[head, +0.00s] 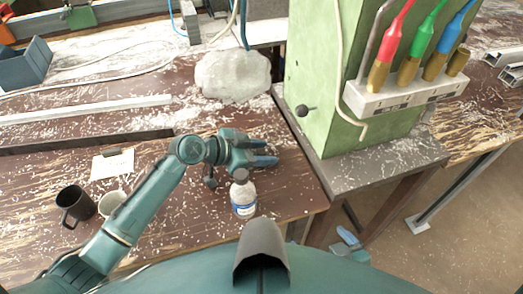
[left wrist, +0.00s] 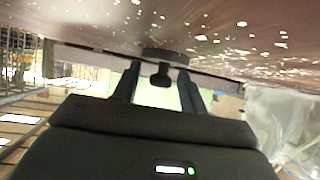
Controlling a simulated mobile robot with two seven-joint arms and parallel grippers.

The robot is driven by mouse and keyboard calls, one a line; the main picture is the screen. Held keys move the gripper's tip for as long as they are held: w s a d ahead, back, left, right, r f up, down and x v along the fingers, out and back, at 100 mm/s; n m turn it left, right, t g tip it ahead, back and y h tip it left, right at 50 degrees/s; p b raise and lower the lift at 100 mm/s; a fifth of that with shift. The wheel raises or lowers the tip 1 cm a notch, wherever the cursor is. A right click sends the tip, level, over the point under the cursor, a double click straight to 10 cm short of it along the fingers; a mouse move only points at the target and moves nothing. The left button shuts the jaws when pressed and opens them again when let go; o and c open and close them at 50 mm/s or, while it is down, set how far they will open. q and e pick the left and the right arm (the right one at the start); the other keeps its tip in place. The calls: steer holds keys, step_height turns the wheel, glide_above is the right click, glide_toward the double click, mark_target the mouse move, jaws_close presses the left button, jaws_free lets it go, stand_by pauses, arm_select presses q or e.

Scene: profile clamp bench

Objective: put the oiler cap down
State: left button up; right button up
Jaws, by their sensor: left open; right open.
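My left gripper (head: 267,154) is low over the brown bench, just behind a clear bottle (head: 243,198) with a blue and white label and a grey top. In the left wrist view the table surface fills the top of the picture. A dark round cap with a short knob (left wrist: 161,76), seemingly the oiler cap, rests against that surface between the tips of my open left gripper (left wrist: 160,90). In the head view I cannot make out the cap; the gripper likely hides it. My right gripper (head: 349,240) is open and empty, below and beyond the bench's right edge.
A green machine (head: 325,80) with colored-handled tools in a rack (head: 405,95) stands right of the gripper. A black mug (head: 76,204), a light cup (head: 111,203) and a paper card (head: 112,164) are at the left. Shavings litter the bench.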

arm_select(q)
steer(key=shift+r, duration=0.1)
steer(key=shift+a+r, duration=0.1)
steer(key=shift+a, duration=0.05)
steer(key=v, duration=1.1)
steer(key=shift+s+a+r+b, duration=0.1)
steer(key=shift+s+a+b, duration=0.15)
steer(key=shift+b, duration=0.05)
